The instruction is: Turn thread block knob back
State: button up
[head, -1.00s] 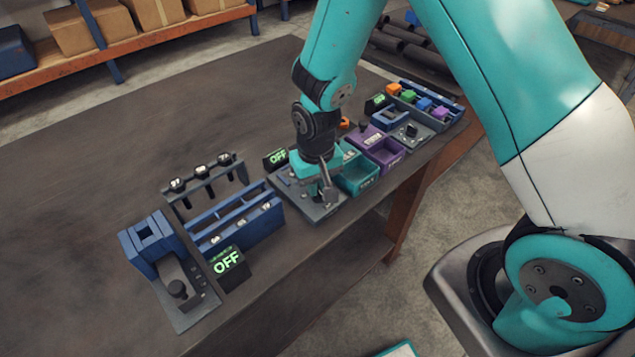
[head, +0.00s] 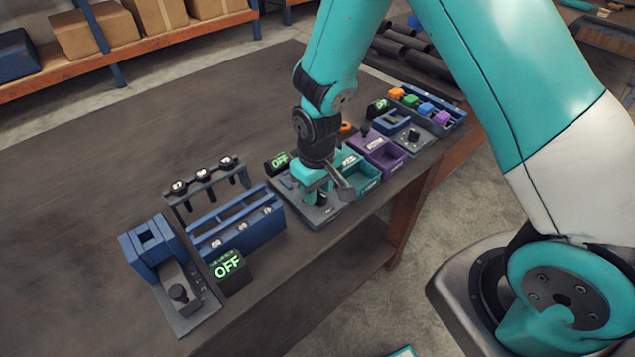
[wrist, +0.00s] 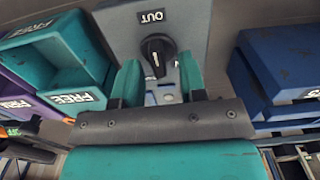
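A black round knob (wrist: 157,58) with a white pointer line sits on a grey plate (wrist: 112,24) in the wrist view. An OUT label (wrist: 152,17) is beside it. The pointer is nearly in line with my fingers. My gripper (wrist: 160,72) is open, its teal fingers on either side of the knob with a gap at each side. In the head view, my gripper (head: 318,190) is low over the grey plate (head: 312,218), and the knob (head: 322,199) shows as a small dark shape near the fingers. A display behind the plate (head: 278,162) reads OFF.
A teal bin (head: 362,180) and a purple bin (head: 385,160) stand close on the right. A blue rack (head: 240,222) stands close on the left. The table's far left (head: 100,170) is clear.

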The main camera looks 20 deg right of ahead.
notch_tip(320, 180, up, 18)
jog(key=b, duration=0.1)
jog(key=shift+f, duration=0.25)
dwell(0.4)
jog(key=s+a+r+n+y, duration=0.1)
jog(key=s+a+r+y, duration=0.1)
jog(key=s, duration=0.7)
jog(key=s+a+r+n+y, duration=0.2)
jog(key=s+r, duration=0.3)
jog(key=s, duration=0.5)
jog(key=shift+s, duration=0.2)
jog(key=shift+o, duration=0.4)
jog(key=shift+r, duration=0.1)
